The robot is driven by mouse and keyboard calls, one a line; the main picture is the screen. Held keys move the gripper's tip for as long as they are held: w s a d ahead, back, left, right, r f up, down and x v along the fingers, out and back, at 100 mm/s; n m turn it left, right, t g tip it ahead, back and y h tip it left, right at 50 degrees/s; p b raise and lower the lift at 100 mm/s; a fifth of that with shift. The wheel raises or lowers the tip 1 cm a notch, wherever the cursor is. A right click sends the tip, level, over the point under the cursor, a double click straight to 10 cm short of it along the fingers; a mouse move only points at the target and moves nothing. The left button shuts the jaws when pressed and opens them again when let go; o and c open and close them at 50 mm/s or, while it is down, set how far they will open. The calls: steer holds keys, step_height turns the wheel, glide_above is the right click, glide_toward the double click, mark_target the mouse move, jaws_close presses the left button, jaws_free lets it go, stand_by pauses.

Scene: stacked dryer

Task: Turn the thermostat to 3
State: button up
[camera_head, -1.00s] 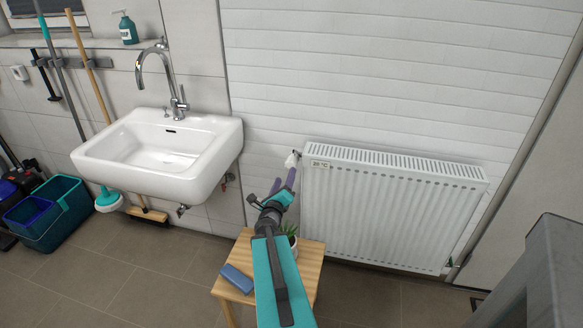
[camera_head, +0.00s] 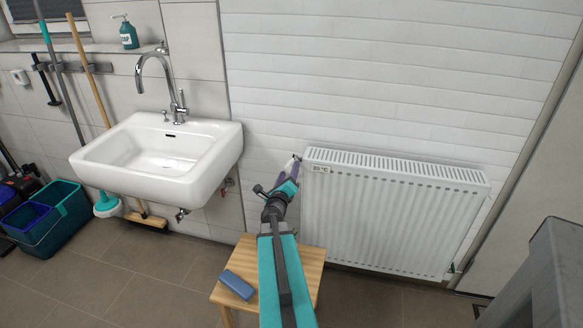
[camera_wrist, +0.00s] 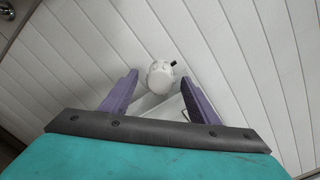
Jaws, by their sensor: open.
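The white thermostat knob (camera_wrist: 160,77) sits ahead of my gripper in the wrist view, with a small black piece at its upper right. Its number marks are too small to read. My gripper (camera_wrist: 158,92) is open, its two purple fingers to the left and right of the knob's near side. I cannot tell whether they touch it. In the head view my gripper (camera_head: 287,168) is at the radiator's upper left corner, and the knob is mostly hidden there.
A wooden stool (camera_head: 308,265) with a blue object (camera_head: 237,284) on it stands under my arm. A white sink (camera_head: 160,155) is on the wall to the left. Teal and blue buckets (camera_head: 55,225) stand at the far left. Floor in front of the radiator is clear.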

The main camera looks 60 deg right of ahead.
mark_target(289, 170)
steer(key=shift+x, duration=1.55)
